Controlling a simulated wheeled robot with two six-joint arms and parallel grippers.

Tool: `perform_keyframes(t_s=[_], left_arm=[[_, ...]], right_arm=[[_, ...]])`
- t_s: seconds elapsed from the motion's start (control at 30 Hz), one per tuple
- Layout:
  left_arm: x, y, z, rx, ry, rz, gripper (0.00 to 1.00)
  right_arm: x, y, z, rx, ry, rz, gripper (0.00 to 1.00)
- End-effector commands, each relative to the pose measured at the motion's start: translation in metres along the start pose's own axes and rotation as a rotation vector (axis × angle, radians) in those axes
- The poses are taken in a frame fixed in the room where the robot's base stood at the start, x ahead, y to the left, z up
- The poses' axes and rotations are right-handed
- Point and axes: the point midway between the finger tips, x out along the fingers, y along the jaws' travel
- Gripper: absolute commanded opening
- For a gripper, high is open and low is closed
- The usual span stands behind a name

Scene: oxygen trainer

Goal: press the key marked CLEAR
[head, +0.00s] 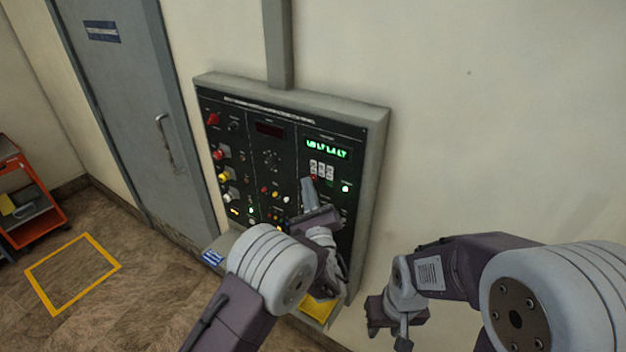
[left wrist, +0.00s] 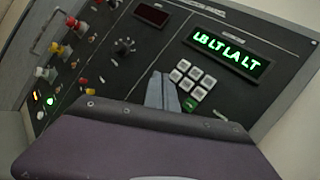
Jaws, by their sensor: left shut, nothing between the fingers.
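The control panel (head: 375,120) is a dark board in a grey frame on the wall. Its keypad (head: 322,168) has several small white keys, and it also shows in the left wrist view (left wrist: 192,78). A green key (left wrist: 189,104) sits below the white ones, and a red key (head: 313,178) shows at the lower left in the head view. No key marking is legible, so I cannot tell which is CLEAR. My left gripper (head: 307,184) is shut and empty, its tips (left wrist: 163,82) at the keypad's lower left, hiding part of it; contact is unclear. My right gripper (head: 390,330) hangs right of the panel.
A green lit display (head: 328,149) is above the keypad. Coloured knobs and buttons (head: 223,177) fill the panel's left side. A grey door (head: 130,100) is to the left, with an orange cart (head: 30,220) beyond. The wall right of the panel is bare.

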Motion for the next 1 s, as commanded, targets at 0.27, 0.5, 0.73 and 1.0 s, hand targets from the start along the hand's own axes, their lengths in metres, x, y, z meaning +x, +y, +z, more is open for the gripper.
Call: perform_keyframes(t_s=[0.27,0.5,0.73,1.0], left_arm=[[0.0018,-0.0013,-0.0008,0.001,-0.001,0.000,0.00],[0.0025,-0.0017,-0.0017,0.000,-0.002,0.000,0.00],[0.0043,-0.0029,-0.0035,0.000,-0.001,0.000,0.00],[0.0066,-0.0047,-0.0043,0.000,-0.001,0.000,0.00]], right_arm=[[0.0023,0.0000,0.0003,0.000,0.000,0.000,0.36],[0.0037,0.0001,0.0004,0.000,0.000,0.000,0.36],[0.0061,0.0001,0.0006,0.000,0.000,0.000,0.36],[0.0079,0.0002,0.0008,0.000,0.000,0.000,0.36]])
